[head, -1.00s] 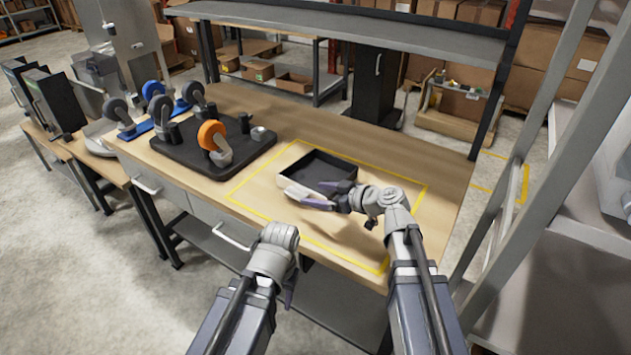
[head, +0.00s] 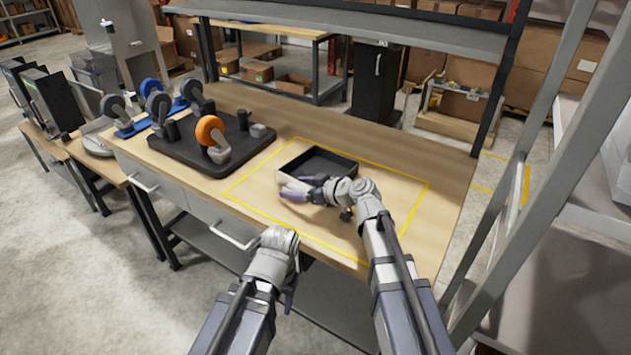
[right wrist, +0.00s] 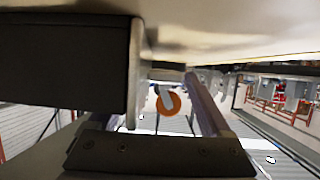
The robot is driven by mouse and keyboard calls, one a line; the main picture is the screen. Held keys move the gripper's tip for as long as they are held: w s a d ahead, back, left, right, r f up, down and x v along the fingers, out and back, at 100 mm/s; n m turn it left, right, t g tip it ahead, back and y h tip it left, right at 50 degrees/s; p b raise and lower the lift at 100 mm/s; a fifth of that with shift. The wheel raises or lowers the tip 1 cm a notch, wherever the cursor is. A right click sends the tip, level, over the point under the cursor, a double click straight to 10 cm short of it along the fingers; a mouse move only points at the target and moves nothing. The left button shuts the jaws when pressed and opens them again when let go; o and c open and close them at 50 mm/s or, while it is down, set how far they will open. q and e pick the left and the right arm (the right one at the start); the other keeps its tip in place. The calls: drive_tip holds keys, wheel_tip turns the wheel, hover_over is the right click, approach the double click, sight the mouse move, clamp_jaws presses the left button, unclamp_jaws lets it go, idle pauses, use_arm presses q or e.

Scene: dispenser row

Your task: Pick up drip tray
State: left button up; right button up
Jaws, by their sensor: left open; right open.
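The drip tray, a black shallow open tray (head: 336,158), lies on the wooden bench inside a yellow outline. My right gripper (head: 292,190) is at its near left edge, low over the bench, open. It hides part of the tray's near side. In the right wrist view, a dark wall that looks like the tray's (right wrist: 70,65) fills the upper left, close to one finger; the gripper's fingers (right wrist: 165,105) stand apart. I cannot tell whether they touch the tray. My left gripper (head: 290,290) is open, in front of the bench's front edge, away from the tray.
A black board (head: 180,160) left of the outline carries an orange-wheeled dispenser (head: 209,133) and small dark parts. Blue and grey wheeled dispensers (head: 155,95) stand behind it. A grey shelf (head: 350,30) spans the back. Bench inside the outline, right of the tray, is clear.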

clamp_jaws()
idle(0.7)
idle(0.7)
